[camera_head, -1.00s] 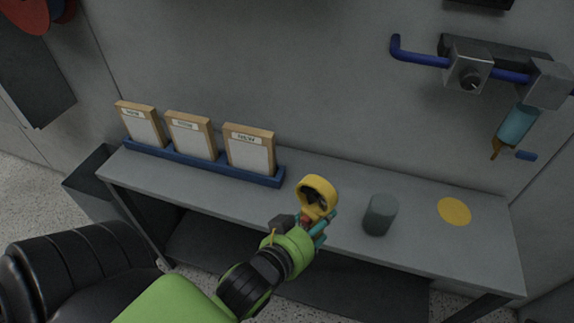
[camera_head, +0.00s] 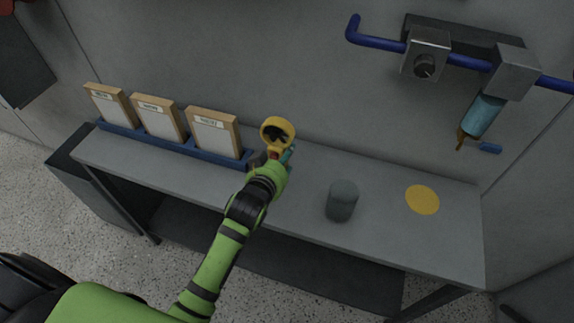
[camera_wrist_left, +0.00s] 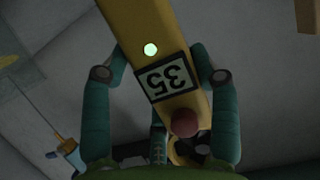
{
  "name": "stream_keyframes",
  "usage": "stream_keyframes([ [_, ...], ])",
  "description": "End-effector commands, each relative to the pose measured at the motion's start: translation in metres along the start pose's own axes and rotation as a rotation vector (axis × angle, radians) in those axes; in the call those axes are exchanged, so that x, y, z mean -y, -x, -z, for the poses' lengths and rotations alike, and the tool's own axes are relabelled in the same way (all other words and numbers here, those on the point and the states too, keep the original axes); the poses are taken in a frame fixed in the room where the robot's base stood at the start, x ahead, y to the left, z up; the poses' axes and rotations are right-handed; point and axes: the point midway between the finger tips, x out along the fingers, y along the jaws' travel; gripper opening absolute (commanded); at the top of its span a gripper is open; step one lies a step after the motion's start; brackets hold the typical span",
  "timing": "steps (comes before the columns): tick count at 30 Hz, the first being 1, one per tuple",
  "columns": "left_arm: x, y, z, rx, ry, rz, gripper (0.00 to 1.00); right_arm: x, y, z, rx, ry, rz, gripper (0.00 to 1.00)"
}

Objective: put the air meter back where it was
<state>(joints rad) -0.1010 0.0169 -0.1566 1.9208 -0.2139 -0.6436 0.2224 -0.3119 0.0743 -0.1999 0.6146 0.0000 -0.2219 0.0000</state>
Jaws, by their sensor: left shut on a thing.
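The air meter (camera_head: 277,135) is yellow with a round ring-shaped head. My left gripper (camera_head: 275,160) is shut on its body and holds it by the right end of the blue card rack, over the back of the bench as seen from the head. In the left wrist view the meter (camera_wrist_left: 138,30) lies between the teal fingers of my left gripper (camera_wrist_left: 160,75). It shows a label reading 35, a pale green light and a red knob. Its height above the bench is hard to tell. My right gripper is not in view.
The grey bench (camera_head: 300,205) bears a blue rack (camera_head: 150,143) with three framed cards, a dark grey cylinder (camera_head: 342,201) and a flat yellow disc (camera_head: 422,199). A blue pipe (camera_head: 376,42) with metal blocks and a teal canister (camera_head: 484,114) is on the wall.

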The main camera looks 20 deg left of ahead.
Motion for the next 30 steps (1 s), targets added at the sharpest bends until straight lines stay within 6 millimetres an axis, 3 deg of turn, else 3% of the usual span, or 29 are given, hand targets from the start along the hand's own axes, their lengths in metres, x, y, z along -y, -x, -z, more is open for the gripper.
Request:
stream_keyframes([
  [3,-0.006,-0.018,-0.002,-0.003,0.001,-0.001,0.22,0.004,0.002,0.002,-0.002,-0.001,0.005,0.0],
  [8,-0.008,-0.027,-0.006,-0.002,0.0,-0.001,0.22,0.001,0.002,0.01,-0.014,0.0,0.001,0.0],
  [15,-0.009,-0.039,-0.036,0.0,-0.001,-0.001,0.22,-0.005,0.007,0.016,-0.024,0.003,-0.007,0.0],
  [28,-0.008,-0.042,-0.045,-0.002,0.0,-0.001,0.22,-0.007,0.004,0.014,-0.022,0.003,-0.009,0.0],
  [29,-0.008,-0.042,-0.046,0.0,0.0,-0.001,0.64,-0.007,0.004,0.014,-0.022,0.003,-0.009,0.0],
  [30,-0.008,-0.042,-0.045,0.0,0.0,-0.001,0.8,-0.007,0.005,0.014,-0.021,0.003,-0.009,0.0],
])
